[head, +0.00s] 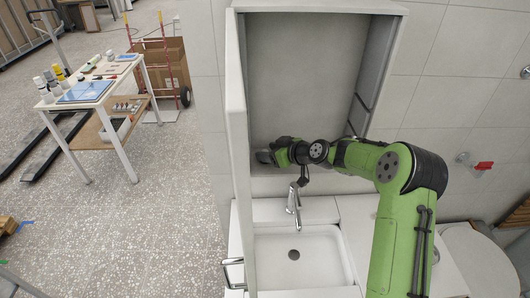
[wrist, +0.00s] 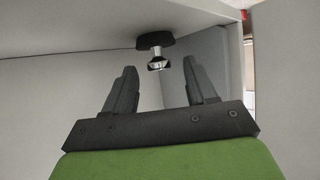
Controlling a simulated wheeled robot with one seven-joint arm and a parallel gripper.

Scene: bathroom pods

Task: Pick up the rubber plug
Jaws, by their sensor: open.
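The rubber plug (wrist: 156,43) shows in the wrist view as a black disc with a shiny metal stem and knob. Its disc is against a pale flat surface, and the knob points down in the picture. My gripper (wrist: 160,68) is open, with its two dark fingers on either side of the knob's line in the picture. The plug appears just beyond the fingertips; I see no contact. In the head view my gripper (head: 266,156) is inside the open wall cabinet, low and near its left wall. I cannot make out the plug there.
The cabinet's side panel (head: 237,120) stands close to my gripper on the left. Below are a tap (head: 293,203) and a white sink (head: 300,262). A red-handled valve (head: 484,165) is on the right wall. A worktable (head: 98,92) with tools stands far left.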

